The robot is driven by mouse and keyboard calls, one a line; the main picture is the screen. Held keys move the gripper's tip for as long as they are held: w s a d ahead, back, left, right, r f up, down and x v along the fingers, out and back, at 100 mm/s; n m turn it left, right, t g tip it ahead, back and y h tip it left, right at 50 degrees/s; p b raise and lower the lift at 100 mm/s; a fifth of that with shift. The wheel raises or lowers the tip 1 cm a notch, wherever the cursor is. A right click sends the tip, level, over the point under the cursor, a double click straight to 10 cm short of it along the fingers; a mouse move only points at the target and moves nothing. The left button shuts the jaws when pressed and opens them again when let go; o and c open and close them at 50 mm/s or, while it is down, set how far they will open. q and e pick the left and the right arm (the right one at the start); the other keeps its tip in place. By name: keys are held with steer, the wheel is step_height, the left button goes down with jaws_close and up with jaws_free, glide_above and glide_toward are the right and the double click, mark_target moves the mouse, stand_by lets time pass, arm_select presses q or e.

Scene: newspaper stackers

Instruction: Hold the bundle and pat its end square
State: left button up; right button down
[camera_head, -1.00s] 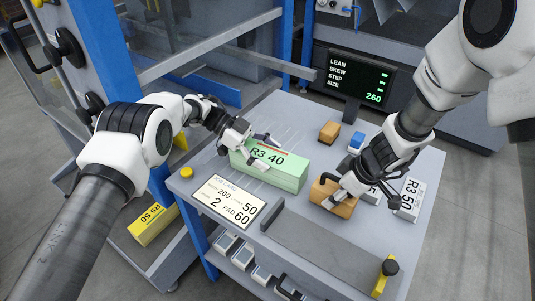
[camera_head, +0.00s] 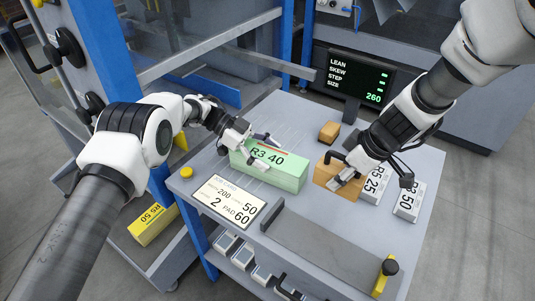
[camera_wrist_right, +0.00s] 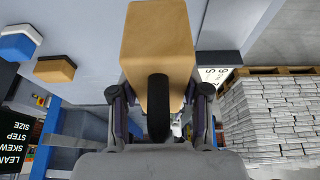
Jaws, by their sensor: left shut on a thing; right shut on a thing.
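The bundle (camera_head: 284,180) is a pale green block marked R3 40 on the grey table. My left gripper (camera_head: 262,152) is shut on it from the left, its fingers across the top. My right gripper (camera_head: 338,172) is shut on the black handle of a tan wooden block (camera_head: 322,174). This block stands close beside the bundle's right end; I cannot tell whether they touch. In the right wrist view the tan block (camera_wrist_right: 158,45) extends ahead of the fingers, with the black handle (camera_wrist_right: 158,110) between them.
White bundles marked R3 25 (camera_head: 375,185) and R3 50 (camera_head: 409,202) lie to the right. A screen (camera_head: 356,78) shows LEAN, SKEW, STEP, SIZE 260. A job card (camera_head: 228,202) and grey plate (camera_head: 330,246) lie in front.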

arm_select(q)
steer(key=o, duration=1.8)
steer(key=shift+f, duration=0.15)
steer(key=shift+w, duration=0.1)
steer(key=v, duration=0.7)
steer(key=shift+a, duration=0.2)
